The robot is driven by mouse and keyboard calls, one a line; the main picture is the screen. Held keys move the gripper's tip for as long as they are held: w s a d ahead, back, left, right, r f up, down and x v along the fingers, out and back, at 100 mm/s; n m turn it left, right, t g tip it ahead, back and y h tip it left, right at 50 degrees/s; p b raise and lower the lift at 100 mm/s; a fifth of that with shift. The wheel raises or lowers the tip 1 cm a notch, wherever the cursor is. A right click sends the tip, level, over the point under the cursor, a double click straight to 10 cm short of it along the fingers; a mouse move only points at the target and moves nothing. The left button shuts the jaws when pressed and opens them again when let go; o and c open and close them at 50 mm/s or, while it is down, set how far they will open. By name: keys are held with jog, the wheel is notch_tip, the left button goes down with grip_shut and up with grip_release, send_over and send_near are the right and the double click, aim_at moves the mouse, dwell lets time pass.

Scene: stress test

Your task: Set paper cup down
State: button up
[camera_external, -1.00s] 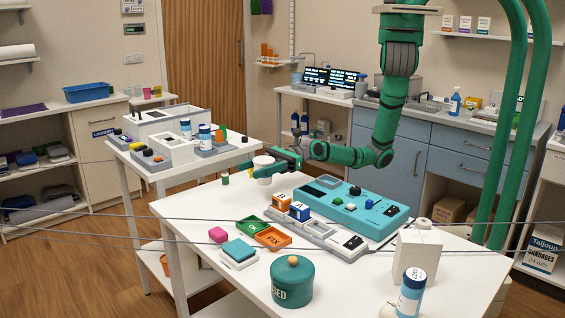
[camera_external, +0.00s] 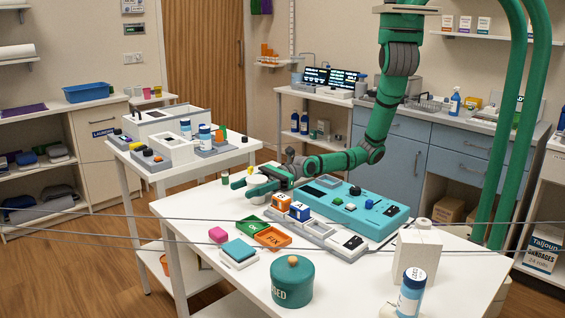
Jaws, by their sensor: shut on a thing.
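The paper cup (camera_external: 256,181) is a small white shape between the fingers of my gripper (camera_external: 254,184), low over the far left part of the white table (camera_external: 190,208). My gripper is shut on the cup, and the green fingers cover much of it. The cup looks roughly upright. I cannot tell whether its base touches the tabletop.
A small green-capped container (camera_external: 225,178) stands left of my gripper. A teal device (camera_external: 370,215), blue and orange boxes (camera_external: 299,211), green and orange trays (camera_external: 272,238) and a teal jar (camera_external: 292,283) are nearer or to the right. The left table edge is clear.

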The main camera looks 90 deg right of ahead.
jog(key=shift+f, duration=0.15)
jog(key=o, duration=1)
jog(key=shift+s+d, duration=0.4)
jog(key=shift+d, duration=0.15)
jog(key=shift+o, duration=0.2)
jog(key=v, duration=1)
jog(key=shift+s+d, duration=0.15)
jog(key=shift+s, duration=0.15)
